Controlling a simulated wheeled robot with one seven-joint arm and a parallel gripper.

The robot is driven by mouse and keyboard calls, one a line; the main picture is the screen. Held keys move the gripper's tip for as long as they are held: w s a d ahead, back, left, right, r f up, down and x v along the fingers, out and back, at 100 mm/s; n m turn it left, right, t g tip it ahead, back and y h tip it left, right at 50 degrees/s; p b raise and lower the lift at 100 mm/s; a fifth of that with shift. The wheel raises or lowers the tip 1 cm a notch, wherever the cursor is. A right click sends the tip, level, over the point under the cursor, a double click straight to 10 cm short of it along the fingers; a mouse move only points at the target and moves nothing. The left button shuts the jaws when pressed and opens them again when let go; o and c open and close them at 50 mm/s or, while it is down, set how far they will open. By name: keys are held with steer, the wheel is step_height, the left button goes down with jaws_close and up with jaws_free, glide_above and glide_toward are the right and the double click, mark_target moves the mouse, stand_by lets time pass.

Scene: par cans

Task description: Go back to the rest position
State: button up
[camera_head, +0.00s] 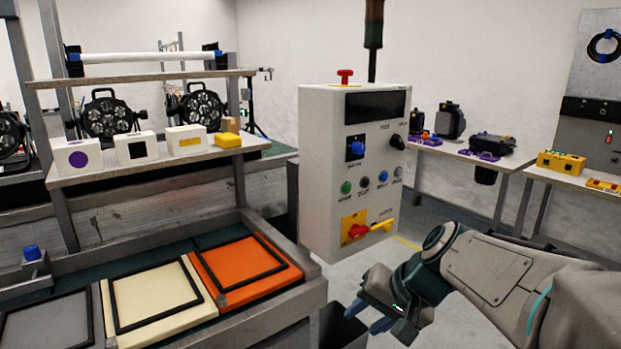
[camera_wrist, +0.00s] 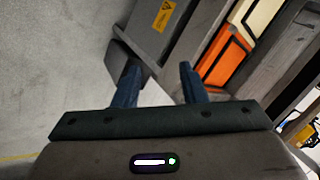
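My gripper (camera_head: 372,308) is at the end of my arm, in front of and below the white control box (camera_head: 322,170), to the right of the workbench. In the wrist view my gripper (camera_wrist: 158,85) has its two blue fingers apart, with nothing between them but the floor and the bench side behind. The fingers touch nothing that I can see.
The workbench (camera_head: 290,318) holds a grey, a cream and an orange framed panel (camera_head: 240,268). A dark bin (camera_head: 343,328) stands on the floor close to my gripper. Side tables (camera_head: 470,158) with tools stand at the back right. Floor shows between them.

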steer(key=s+d+r+n+h+p, duration=0.1)
steer(key=s+d+r+h+p, duration=0.1)
steer(key=s+p, duration=0.3)
steer(key=s+d+r+n+g+h+p, duration=0.1)
steer(key=s+d+r+n+h+p, duration=0.1)
steer(key=s+d+r+h+p, duration=0.1)
steer(key=s+r+p, duration=0.1)
steer(key=s+p, duration=0.1)
steer(key=s, duration=0.1)
steer(key=shift+r+n+p, duration=0.25)
steer(key=shift+n+p, duration=0.05)
steer(key=shift+p, duration=0.1)
steer(key=shift+s+d, duration=0.1)
steer(key=shift+c, duration=0.9)
steer(key=shift+d, duration=0.15)
